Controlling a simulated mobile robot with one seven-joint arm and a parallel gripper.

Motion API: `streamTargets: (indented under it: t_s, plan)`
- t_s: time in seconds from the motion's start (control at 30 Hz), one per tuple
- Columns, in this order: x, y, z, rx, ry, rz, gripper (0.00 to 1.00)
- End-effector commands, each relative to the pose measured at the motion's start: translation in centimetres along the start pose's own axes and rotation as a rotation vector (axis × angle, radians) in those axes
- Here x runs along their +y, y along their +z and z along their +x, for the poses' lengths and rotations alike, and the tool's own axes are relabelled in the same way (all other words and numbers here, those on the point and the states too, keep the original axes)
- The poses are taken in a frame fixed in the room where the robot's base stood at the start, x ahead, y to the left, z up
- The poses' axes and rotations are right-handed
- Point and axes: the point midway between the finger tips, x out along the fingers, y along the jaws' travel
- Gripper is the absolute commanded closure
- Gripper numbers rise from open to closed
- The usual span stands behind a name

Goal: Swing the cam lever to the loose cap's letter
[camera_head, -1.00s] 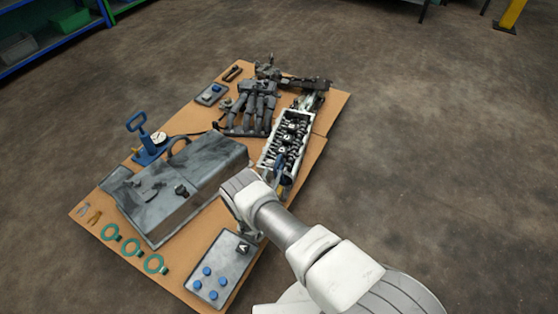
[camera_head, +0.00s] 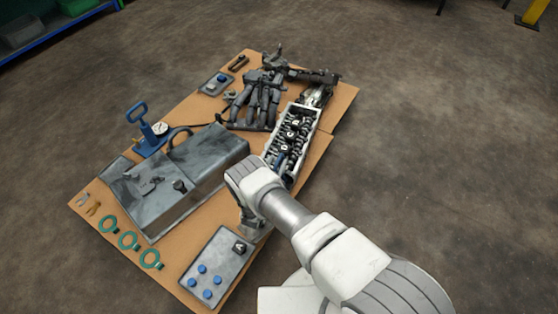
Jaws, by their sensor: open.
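The cylinder head (camera_head: 270,148) is a long pale tray-like casting with dark cam parts and several small lettered caps along it. A blue piece (camera_head: 278,161), perhaps the cam lever, shows near its front end, partly hidden by my arm. A loose dark cap (camera_head: 239,248) with a pale letter, which looks like an A, lies on a grey tray (camera_head: 213,262) with several blue round pieces. My gripper (camera_head: 250,229) points down beside the tray's upper right edge, near the loose cap. It is open and mostly hidden behind my wrist; I see nothing held.
Green rings (camera_head: 128,240) and pliers (camera_head: 90,206) lie at the left edge. Dark manifold pipes (camera_head: 262,100) lie at the back. Floor on the right is clear.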

Motion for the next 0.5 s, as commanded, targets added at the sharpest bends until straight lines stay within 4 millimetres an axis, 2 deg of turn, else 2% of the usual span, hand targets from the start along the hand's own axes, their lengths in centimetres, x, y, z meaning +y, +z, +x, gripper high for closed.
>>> streamTargets:
  t_s: [0.37,0.5]
  plan:
    - [-0.06,-0.01,-0.06,0.000,0.000,0.000,0.50]
    - [-0.05,-0.01,-0.06,0.000,0.000,0.000,0.76]
